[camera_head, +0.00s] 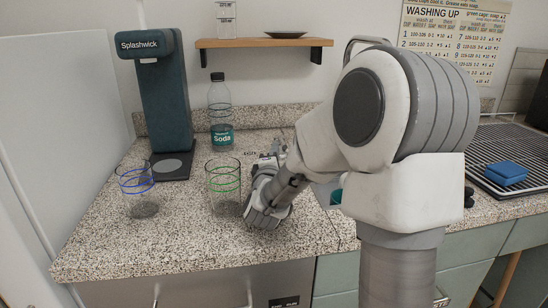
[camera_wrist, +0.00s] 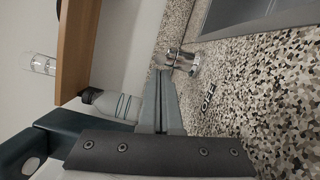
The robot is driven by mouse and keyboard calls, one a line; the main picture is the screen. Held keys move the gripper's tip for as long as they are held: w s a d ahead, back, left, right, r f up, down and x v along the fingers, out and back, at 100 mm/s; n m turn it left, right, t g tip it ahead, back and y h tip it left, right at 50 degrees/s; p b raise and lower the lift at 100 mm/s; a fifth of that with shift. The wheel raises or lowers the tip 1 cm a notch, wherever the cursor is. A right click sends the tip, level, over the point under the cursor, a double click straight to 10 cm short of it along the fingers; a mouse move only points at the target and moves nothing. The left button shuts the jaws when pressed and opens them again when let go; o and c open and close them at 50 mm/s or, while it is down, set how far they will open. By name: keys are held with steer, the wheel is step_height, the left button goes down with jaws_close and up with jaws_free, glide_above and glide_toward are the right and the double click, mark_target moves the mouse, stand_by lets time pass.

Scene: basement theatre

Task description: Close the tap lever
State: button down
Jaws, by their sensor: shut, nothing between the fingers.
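In the wrist view, which is turned on its side, a shiny chrome tap (camera_wrist: 190,62) stands on the speckled counter beside the sink's edge. My gripper (camera_wrist: 163,76) is shut and empty, with its fingertips close to the tap in the picture. I cannot tell whether they touch it. The tips cover part of the tap, and I cannot make out the lever clearly. In the head view my arm hides most of the tap area; a chrome arch (camera_head: 368,40), probably the spout, shows above my arm. My fingertips are not clear there.
A blue-ringed glass (camera_head: 136,187), a green-ringed glass (camera_head: 224,184), a soda bottle (camera_head: 221,112) and a teal Splashwick machine (camera_head: 165,105) stand on the counter (camera_head: 180,235) at left. A wooden shelf (camera_head: 262,43) hangs above. A blue sponge (camera_head: 506,173) lies on the rack at right.

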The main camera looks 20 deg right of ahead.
stand_by(0.3)
steer(key=shift+s+d+r, duration=0.1)
steer(key=shift+s+d, duration=0.1)
steer(key=shift+d, duration=0.55)
